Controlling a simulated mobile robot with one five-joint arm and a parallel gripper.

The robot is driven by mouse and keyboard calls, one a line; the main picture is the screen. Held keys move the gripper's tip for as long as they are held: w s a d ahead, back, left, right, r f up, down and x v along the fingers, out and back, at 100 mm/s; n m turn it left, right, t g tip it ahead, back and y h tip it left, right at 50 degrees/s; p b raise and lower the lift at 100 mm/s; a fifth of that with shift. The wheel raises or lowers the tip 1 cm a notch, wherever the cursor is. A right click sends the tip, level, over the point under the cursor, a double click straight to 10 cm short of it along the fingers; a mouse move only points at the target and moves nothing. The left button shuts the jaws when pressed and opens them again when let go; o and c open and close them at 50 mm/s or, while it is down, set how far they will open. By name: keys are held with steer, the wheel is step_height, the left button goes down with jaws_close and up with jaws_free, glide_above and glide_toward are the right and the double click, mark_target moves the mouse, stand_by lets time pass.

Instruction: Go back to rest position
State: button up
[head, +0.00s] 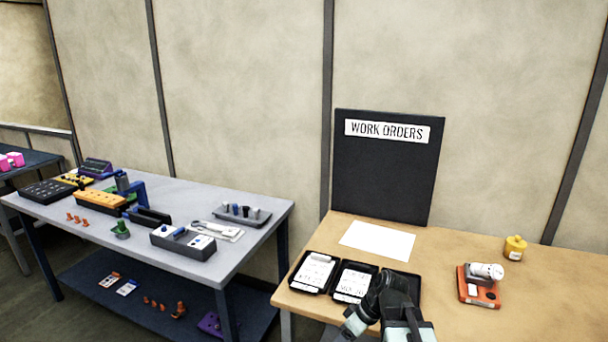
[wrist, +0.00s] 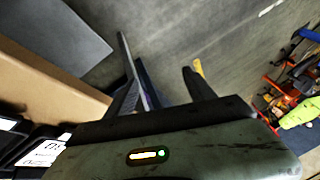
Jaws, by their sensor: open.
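My gripper (wrist: 155,54) is open in the wrist view, its two dark fingers apart with nothing between them. Bare grey floor (wrist: 205,35) shows beyond the fingers. In the head view my arm (head: 393,290) is folded at the bottom, over the front of the wooden table (head: 455,260).
Black trays with white cards (head: 313,272) lie on the wooden table, beside a white sheet (head: 377,241). An orange device (head: 478,293) and a yellow container (head: 515,247) stand at right. A black WORK ORDERS board (head: 385,175) stands behind. A grey table (head: 185,200) with parts is left.

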steer(key=s+d+f+m+h, duration=0.2)
steer(key=d+m+h, duration=0.3)
steer(key=m, duration=0.4)
steer(key=shift+s+d+f+m+g, duration=0.35)
steer(key=shift+s+d, duration=0.25)
steer(key=shift+d, duration=0.2)
steer(key=shift+a, duration=0.1)
